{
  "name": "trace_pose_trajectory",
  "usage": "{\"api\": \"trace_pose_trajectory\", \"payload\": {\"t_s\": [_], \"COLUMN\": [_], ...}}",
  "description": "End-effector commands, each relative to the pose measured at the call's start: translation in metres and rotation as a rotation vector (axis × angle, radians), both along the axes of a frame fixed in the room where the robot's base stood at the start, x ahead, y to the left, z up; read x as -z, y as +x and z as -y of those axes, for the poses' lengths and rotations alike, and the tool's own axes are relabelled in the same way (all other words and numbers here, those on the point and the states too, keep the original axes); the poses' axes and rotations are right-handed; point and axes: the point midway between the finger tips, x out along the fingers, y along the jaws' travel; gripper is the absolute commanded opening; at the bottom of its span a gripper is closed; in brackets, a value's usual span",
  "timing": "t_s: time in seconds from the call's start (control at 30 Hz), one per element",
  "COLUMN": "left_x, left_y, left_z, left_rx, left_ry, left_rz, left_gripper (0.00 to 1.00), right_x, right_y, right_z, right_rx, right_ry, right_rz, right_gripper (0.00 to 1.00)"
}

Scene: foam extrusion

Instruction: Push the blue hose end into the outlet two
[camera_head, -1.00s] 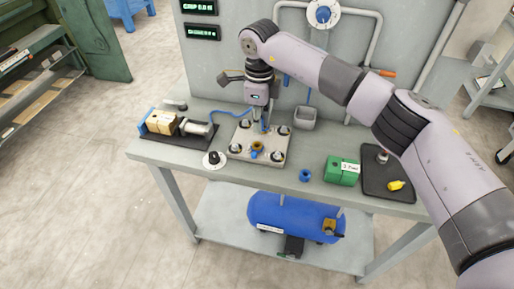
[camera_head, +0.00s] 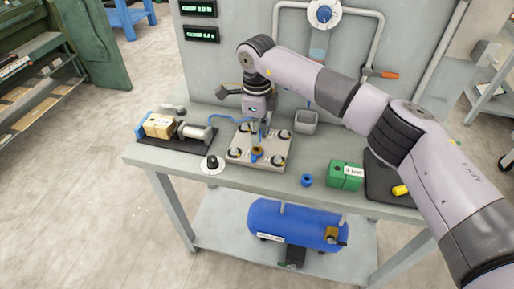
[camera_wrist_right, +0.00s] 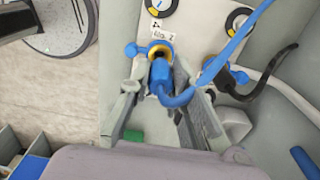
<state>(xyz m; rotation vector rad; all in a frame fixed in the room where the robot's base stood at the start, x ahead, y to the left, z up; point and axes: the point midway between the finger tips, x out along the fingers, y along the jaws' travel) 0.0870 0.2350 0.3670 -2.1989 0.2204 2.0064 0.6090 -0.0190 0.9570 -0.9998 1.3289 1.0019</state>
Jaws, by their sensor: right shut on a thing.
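The grey outlet block (camera_head: 275,157) sits on the bench with several round outlets. In the right wrist view, an outlet with a brass-yellow ring (camera_wrist_right: 158,47) and a blue lever has a label (camera_wrist_right: 160,31) that seems to read 2. My right gripper (camera_head: 258,132) points down over the block's back part. In the wrist view its fingers (camera_wrist_right: 160,90) are closed around the blue hose end (camera_wrist_right: 161,76). The hose end's tip overlaps the ring; how deep it sits cannot be told. The blue hose (camera_wrist_right: 225,52) curves off to the upper right. My left gripper is out of view.
A second outlet with a blue lever (camera_wrist_right: 240,77) and a black curved piece (camera_wrist_right: 262,84) lie close right. Around the block stand a pump unit (camera_head: 160,127), a round knob (camera_head: 212,164), a grey cup (camera_head: 306,121), a blue ring (camera_head: 307,180) and a green box (camera_head: 346,175).

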Motion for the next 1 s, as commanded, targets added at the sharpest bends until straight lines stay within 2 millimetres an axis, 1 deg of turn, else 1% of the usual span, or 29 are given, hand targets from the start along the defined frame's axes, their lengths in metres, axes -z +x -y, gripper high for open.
{"api": "trace_pose_trajectory", "payload": {"t_s": [1.0], "left_x": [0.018], "left_y": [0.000], "left_z": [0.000], "left_rx": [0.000], "left_ry": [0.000], "left_rz": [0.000], "left_gripper": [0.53], "right_x": [0.025], "right_y": [0.000], "right_z": [0.000], "right_rx": [0.000], "right_ry": [0.000], "right_rz": [0.000], "right_gripper": [0.00]}}
